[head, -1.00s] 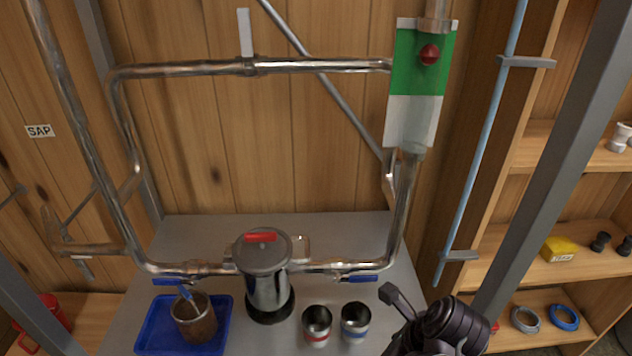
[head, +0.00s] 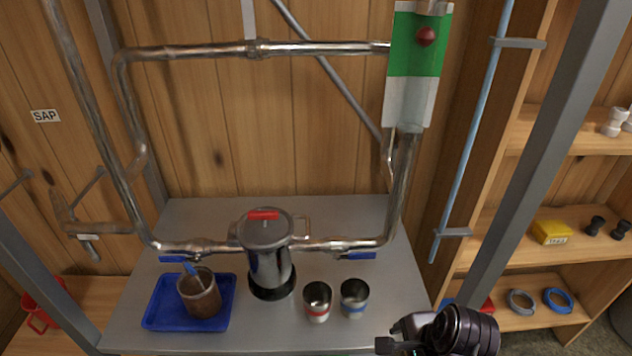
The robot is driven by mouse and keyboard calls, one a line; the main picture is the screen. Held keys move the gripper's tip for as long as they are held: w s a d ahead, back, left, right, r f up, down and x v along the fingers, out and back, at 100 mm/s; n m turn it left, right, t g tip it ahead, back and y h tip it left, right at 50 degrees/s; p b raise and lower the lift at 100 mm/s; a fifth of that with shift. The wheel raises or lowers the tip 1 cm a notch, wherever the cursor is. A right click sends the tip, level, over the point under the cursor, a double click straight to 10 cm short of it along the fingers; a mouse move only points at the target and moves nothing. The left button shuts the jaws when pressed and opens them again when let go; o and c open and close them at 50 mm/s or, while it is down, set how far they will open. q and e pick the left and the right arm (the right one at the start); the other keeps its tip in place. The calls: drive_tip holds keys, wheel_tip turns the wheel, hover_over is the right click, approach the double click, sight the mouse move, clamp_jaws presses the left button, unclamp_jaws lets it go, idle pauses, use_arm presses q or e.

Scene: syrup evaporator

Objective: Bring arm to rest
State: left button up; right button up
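My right gripper (head: 392,335) is at the bottom right, in front of the grey table's right front part, with its dark wrist to the right. It is seen small and edge-on, so its finger opening cannot be made out. I see nothing clearly held in it. It is apart from the two metal cups, one with a red band (head: 317,303) and one with a blue band (head: 354,299), which stand to its left. My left gripper is not in the head view.
A metal pot with a red handle (head: 266,253) stands mid-table (head: 330,213). A blue tray (head: 160,318) holds a brown pot (head: 203,299). Pipes with blue-handled valves frame the table. A grey post (head: 540,150) and shelves (head: 550,263) stand at the right.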

drive_tip(key=s+d+f+n+h, duration=0.1)
drive_tip(key=s+d+n, duration=0.1)
drive_tip(key=n, duration=0.7)
drive_tip(key=s+d+n+h, duration=0.1)
drive_tip(key=s+d+n, duration=0.15)
drive_tip(key=n, duration=0.75)
wheel_tip(320, 180, down, 33)
drive_tip(key=s+b, duration=0.2)
drive_tip(key=b, duration=0.2)
drive_tip(key=s+d+f+g+b, duration=0.2)
drive_tip(key=s+f, duration=1.7)
drive_tip(key=f, duration=0.3)
drive_tip(key=shift+s+d, duration=0.25)
drive_tip(key=shift+d, duration=0.1)
